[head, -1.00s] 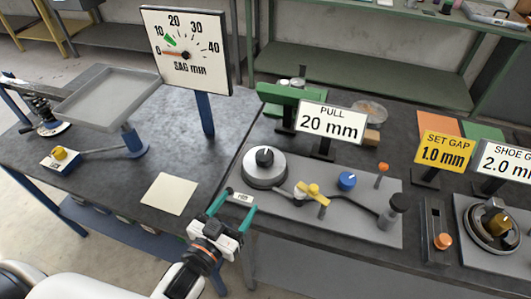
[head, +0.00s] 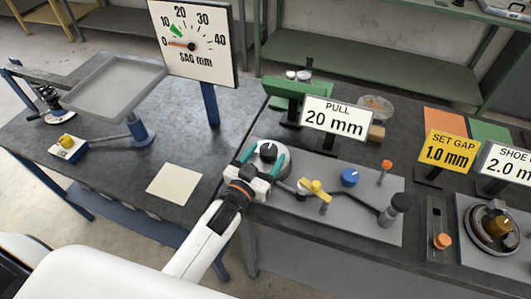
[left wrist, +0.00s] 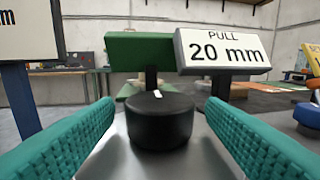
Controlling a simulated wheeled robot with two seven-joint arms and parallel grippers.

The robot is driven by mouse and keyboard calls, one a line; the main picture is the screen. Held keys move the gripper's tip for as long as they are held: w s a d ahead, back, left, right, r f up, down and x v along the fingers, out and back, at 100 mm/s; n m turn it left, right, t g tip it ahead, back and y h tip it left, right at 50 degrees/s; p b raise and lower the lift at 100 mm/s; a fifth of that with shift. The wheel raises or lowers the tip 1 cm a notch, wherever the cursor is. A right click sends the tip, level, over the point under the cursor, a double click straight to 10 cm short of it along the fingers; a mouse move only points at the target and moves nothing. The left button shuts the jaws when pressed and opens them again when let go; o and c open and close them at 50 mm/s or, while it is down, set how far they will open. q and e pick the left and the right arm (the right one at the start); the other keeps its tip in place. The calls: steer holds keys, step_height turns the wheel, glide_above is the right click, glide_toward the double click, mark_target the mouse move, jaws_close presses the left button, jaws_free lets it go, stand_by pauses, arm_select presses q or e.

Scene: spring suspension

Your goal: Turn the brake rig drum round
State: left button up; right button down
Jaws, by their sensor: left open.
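A round silver drum (head: 259,167) with a black knob (head: 268,151) on top sits at the left end of a grey plate (head: 330,222). The knob has a white mark and stands in the middle of the left wrist view (left wrist: 160,120). My left gripper (head: 263,158) is open, with one teal finger on each side of the knob; in the left wrist view, gaps show between the fingers and the knob. The gripper hides part of the drum. A second round part with a brown knob (head: 496,222) sits at the far right. My right gripper is not in view.
A "PULL 20 mm" sign (head: 338,116) and a green block (head: 290,92) stand behind the drum. A yellow lever (head: 315,189), blue knob (head: 349,177) and black post (head: 397,205) stand to its right. The left table's front is clear around a cream card (head: 173,184).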

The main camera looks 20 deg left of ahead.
arm_select(q)
steer(key=shift+w, duration=0.25)
steer(key=c, duration=1)
steer(key=shift+h, duration=0.3)
